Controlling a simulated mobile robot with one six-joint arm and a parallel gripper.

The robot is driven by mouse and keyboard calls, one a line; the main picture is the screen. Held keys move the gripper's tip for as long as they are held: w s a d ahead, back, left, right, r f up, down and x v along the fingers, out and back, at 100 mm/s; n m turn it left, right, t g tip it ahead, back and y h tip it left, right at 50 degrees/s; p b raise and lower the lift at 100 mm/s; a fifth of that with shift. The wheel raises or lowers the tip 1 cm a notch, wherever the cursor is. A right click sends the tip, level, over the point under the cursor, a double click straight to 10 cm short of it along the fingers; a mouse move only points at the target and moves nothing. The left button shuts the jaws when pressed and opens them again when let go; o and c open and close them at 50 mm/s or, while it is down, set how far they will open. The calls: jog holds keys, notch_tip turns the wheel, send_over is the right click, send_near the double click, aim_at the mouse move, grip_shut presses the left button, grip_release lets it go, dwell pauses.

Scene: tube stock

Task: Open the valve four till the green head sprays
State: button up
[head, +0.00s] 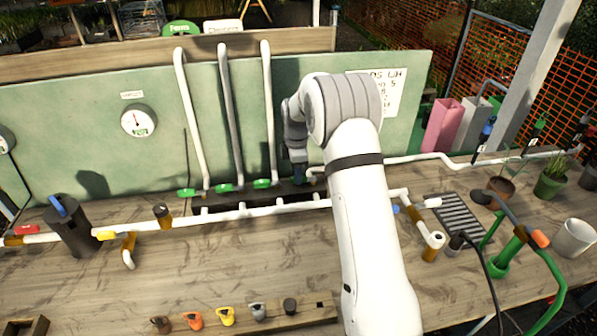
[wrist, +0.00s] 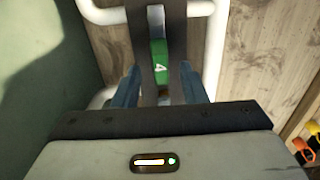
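A green pipe fitting (head: 510,248) stands at the right; no spray shows.
Upright pipes (head: 190,120) rise along the back panel (head: 60,120) left of my gripper. A white pipe (head: 240,212) runs across the bench. A black canister (head: 72,230) stands left, a dark grate (head: 458,218) right. Small coloured parts (head: 226,316) line the front. The middle bench is clear.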

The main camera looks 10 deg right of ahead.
jog(key=shift+f, duration=0.6)
grip_shut()
jog(key=shift+d, duration=0.15)
